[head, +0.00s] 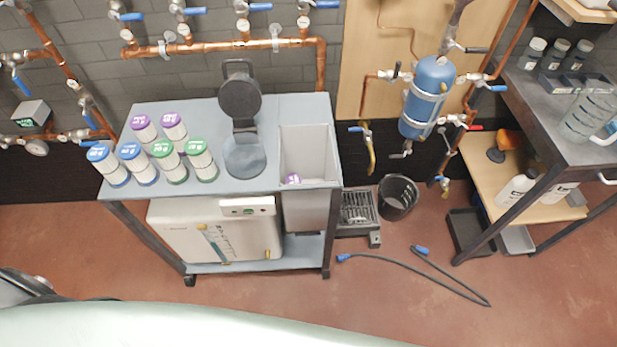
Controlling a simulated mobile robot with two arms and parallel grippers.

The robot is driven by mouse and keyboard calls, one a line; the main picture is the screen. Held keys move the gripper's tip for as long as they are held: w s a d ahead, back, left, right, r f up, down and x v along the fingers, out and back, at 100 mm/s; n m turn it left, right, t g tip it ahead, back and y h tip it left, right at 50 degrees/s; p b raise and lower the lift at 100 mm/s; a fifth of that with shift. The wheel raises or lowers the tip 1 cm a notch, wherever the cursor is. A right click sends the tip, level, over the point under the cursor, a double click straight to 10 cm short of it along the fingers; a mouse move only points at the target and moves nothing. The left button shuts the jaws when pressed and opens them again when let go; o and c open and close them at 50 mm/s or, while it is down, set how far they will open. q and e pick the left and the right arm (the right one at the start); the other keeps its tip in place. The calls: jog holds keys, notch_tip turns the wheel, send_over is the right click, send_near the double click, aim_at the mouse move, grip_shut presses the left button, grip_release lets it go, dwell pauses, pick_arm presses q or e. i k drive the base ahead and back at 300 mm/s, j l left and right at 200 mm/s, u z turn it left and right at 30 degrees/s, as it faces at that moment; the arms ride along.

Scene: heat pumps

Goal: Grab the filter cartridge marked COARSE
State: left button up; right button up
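Several white filter cartridges with coloured caps stand upright in two rows on the left of the grey cart top (270,108). The back row has two purple-capped cartridges (145,131) (174,129). The front row has two blue-capped cartridges (109,168) (139,167) and two green-capped cartridges (170,167) (202,166). The cap lettering is too small to read, so I cannot tell which is marked COARSE. Another purple cap (292,179) shows low inside the grey bin (307,150) on the cart's right. Neither of my grippers is in view.
A white unit (215,230) sits on the lower shelf. Copper pipes (220,46) run behind. A hose (430,270) and a black bucket (398,197) are on the floor to the right.

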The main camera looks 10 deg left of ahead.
aim_at(100, 156)
jog(key=u, duration=1.8)
jog(key=j+z, duration=0.2)
jog(key=z, duration=0.15)
jog(key=j+z, duration=0.15)
jog(key=z, duration=0.25)
jog(key=j+z, duration=0.2)
jog(key=z, duration=0.15)
